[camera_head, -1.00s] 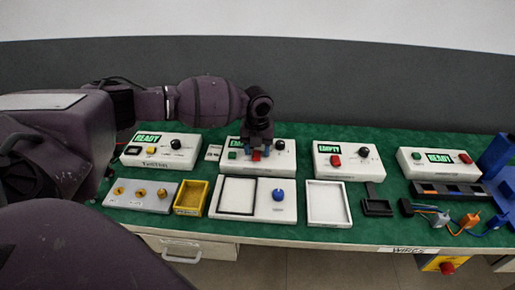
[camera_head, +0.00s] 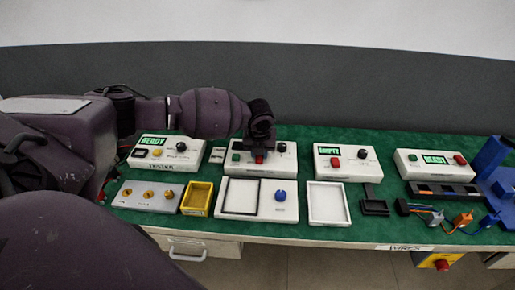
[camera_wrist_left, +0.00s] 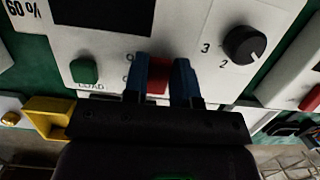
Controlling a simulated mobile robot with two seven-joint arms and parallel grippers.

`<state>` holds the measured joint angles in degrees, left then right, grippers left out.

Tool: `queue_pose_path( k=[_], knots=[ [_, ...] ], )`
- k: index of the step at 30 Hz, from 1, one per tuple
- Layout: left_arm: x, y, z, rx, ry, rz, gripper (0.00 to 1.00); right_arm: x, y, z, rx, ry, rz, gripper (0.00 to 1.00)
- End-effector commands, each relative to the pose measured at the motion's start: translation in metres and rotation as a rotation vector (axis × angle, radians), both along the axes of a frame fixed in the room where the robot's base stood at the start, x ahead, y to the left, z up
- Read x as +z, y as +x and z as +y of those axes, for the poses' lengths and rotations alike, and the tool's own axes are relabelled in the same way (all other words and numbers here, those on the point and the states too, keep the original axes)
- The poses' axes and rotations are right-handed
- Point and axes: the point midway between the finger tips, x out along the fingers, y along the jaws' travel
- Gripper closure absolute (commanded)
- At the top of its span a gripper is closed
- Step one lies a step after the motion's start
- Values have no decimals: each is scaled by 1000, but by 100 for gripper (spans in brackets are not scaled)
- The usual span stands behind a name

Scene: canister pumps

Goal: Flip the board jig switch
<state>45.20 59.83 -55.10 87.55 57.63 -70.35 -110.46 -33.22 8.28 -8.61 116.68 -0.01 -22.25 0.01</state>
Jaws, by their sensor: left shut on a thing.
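The board jig box, a white sloped panel (camera_wrist_left: 200,30), has a dark display (camera_wrist_left: 102,10), a green button (camera_wrist_left: 84,71) marked LOAD, a black knob (camera_wrist_left: 244,45) and a red switch (camera_wrist_left: 158,82). My left gripper (camera_wrist_left: 160,78) has its blue fingers on both sides of the red switch, shut on it. In the head view the gripper (camera_head: 258,150) is over the front of this panel and the red switch (camera_head: 259,159) shows just below it. The switch's exact position is partly hidden by the fingers. My right gripper is not in view.
To the left is the READY tester box (camera_head: 165,152); to the right are the EMPTY box (camera_head: 346,159) and another READY box (camera_head: 434,165). In front are a yellow bin (camera_head: 197,198), a white tray (camera_head: 328,203) and a plate with a blue knob (camera_head: 279,196).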

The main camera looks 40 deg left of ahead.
Motion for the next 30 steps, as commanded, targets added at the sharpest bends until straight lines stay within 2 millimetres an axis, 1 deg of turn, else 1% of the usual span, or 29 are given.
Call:
queue_pose_path(
  k=[1,6,16,17,21,22,30],
  knots=[
    [6,0,0,0,12,-23,98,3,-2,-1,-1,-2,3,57],
    [4,-1,-1,0,38,-64,98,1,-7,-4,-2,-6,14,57],
    [2,-1,-1,0,41,-69,98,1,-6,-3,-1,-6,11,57],
    [2,-1,-1,0,41,-69,73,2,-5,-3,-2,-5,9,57],
    [1,-1,-1,0,40,-68,52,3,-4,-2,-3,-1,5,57],
    [1,-1,-1,0,40,-68,49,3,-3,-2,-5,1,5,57],
    [2,-1,-1,0,40,-67,49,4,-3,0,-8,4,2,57]
  ],
)
